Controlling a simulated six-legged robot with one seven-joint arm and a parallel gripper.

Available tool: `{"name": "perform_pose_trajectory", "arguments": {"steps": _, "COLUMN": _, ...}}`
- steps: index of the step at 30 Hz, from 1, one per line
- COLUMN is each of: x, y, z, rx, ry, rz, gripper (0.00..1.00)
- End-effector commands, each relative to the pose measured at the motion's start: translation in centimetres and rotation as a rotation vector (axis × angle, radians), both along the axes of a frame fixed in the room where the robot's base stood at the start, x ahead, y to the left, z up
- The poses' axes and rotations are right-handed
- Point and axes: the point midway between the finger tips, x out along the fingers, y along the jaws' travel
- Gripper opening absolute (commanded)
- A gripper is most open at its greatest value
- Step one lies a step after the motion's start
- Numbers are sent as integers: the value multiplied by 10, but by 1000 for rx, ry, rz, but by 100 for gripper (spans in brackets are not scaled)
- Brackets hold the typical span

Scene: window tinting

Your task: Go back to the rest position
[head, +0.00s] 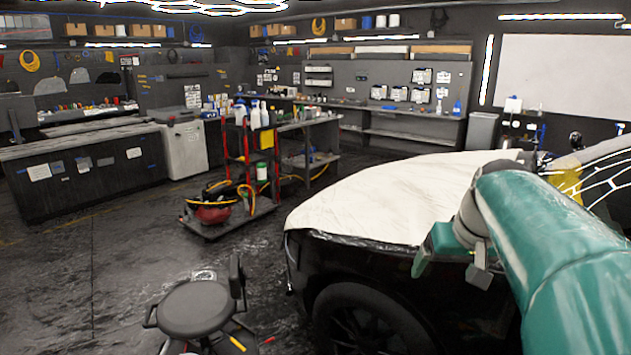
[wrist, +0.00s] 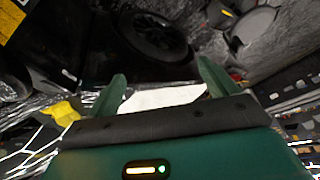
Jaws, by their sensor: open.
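My gripper (head: 448,278) is at the end of my teal arm on the right of the head view, in front of the side of a dark car (head: 390,275). In the wrist view my gripper (wrist: 160,72) shows two green fingers spread wide, with nothing held between them. A white sheet (head: 385,195) covers the car's hood behind my gripper. Part of the sheet also shows between the fingers in the wrist view (wrist: 165,98). I cannot tell how far the fingers are from the car.
A round black stool (head: 195,308) stands at the front, left of the car's wheel (head: 365,325). A cart (head: 245,165) with bottles and a red machine (head: 212,208) stands farther back. A dark workbench (head: 85,170) is at left. Open floor lies between them.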

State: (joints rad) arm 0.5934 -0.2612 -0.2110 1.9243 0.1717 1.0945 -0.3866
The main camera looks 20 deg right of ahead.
Motion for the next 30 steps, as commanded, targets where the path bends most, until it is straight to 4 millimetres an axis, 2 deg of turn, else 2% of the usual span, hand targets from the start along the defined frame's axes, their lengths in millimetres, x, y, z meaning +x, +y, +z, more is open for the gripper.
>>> {"name": "perform_pose_trajectory", "arguments": {"steps": 1, "x": 8, "y": 39, "z": -5, "rx": -3, "ry": -5, "rz": 59, "gripper": 85}}
{"name": "perform_pose_trajectory", "arguments": {"steps": 3, "x": 13, "y": 86, "z": -16, "rx": -8, "ry": -9, "rz": 121, "gripper": 85}}
{"name": "perform_pose_trajectory", "arguments": {"steps": 6, "x": 10, "y": 151, "z": -34, "rx": -22, "ry": -14, "rz": 216, "gripper": 85}}
{"name": "perform_pose_trajectory", "arguments": {"steps": 9, "x": -3, "y": 208, "z": -55, "rx": -41, "ry": -23, "rz": 306, "gripper": 85}}
{"name": "perform_pose_trajectory", "arguments": {"steps": 12, "x": -20, "y": 250, "z": -75, "rx": -61, "ry": -33, "rz": 381, "gripper": 85}}
{"name": "perform_pose_trajectory", "arguments": {"steps": 15, "x": -33, "y": 275, "z": -91, "rx": -76, "ry": -41, "rz": 430, "gripper": 85}}
{"name": "perform_pose_trajectory", "arguments": {"steps": 17, "x": -38, "y": 283, "z": -96, "rx": -83, "ry": -44, "rz": 447, "gripper": 85}}
{"name": "perform_pose_trajectory", "arguments": {"steps": 25, "x": -41, "y": 287, "z": -100, "rx": -85, "ry": -45, "rz": 453, "gripper": 85}}
{"name": "perform_pose_trajectory", "arguments": {"steps": 26, "x": -41, "y": 286, "z": -100, "rx": -85, "ry": -45, "rz": 453, "gripper": 84}}
{"name": "perform_pose_trajectory", "arguments": {"steps": 30, "x": -41, "y": 286, "z": -100, "rx": -85, "ry": -45, "rz": 453, "gripper": 56}}
